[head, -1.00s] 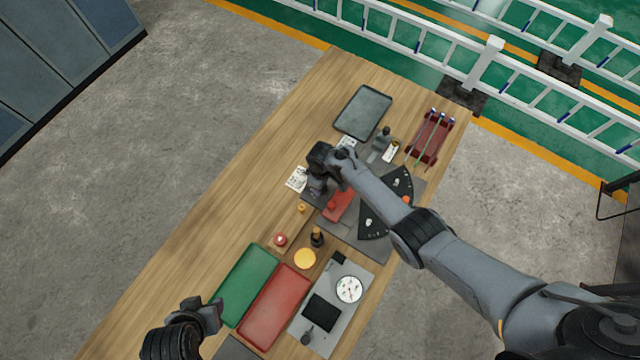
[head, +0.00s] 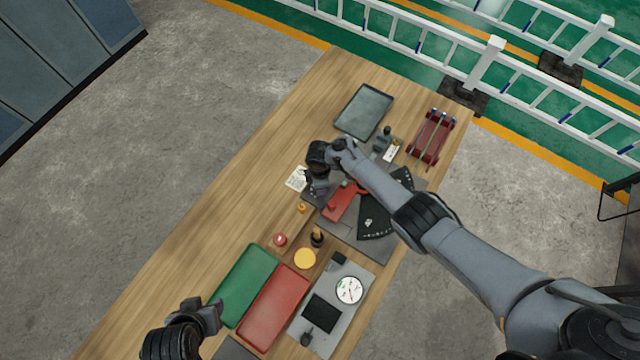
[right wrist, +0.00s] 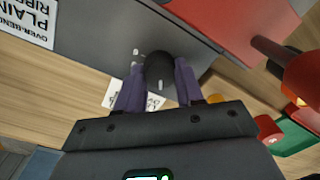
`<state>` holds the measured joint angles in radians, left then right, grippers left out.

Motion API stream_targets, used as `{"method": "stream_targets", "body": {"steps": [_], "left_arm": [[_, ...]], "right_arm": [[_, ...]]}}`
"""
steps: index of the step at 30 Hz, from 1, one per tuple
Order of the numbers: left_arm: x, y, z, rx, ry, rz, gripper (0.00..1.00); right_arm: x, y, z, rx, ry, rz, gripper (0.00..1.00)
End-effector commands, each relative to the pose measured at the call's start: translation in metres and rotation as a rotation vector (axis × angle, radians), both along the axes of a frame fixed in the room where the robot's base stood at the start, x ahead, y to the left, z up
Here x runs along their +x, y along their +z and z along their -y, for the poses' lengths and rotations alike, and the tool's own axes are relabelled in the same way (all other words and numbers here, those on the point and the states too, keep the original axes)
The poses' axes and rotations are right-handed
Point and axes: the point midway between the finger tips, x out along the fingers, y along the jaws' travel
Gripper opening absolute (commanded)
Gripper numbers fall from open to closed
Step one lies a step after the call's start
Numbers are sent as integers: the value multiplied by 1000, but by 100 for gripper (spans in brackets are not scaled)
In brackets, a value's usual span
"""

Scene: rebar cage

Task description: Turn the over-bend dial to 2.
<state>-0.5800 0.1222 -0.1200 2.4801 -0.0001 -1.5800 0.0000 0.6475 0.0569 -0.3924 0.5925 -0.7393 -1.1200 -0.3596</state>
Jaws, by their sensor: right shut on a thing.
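The over-bend dial is a dark round knob (right wrist: 160,66) with a pale pointer mark, on the grey plate of the bender. In the right wrist view it sits between the purple fingers of my right gripper (right wrist: 158,80), which is shut on it. Small pale marks show beside the knob, but I cannot read which number the pointer is at. In the head view my right gripper (head: 318,186) is over the left end of the bender (head: 343,203), and my wrist hides the dial. My left gripper (head: 203,314) hangs near the green tray, away from the dial; its jaws are unclear.
The bender's red block (right wrist: 225,25) is close to my right fingers. Green (head: 247,283) and red (head: 274,305) trays, a scale (head: 349,290) and a red rebar rack (head: 431,138) stand around. The table's left side is clear.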

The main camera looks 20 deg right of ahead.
Motion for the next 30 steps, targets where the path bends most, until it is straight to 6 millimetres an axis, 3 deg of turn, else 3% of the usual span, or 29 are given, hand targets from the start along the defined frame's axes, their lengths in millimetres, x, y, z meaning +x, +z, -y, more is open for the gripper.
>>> {"method": "stream_targets", "body": {"steps": [14,15,19,30], "left_arm": [[0,-1,-1,3,-1,-1,43],[0,-1,-1,3,-1,-1,43],[0,0,0,0,0,0,43],[0,2,2,-8,6,0,43]], "right_arm": [[0,0,0,0,12,0,6],[0,0,0,-1,11,0,43],[0,0,0,-1,11,0,62],[0,4,0,1,12,0,62]]}}
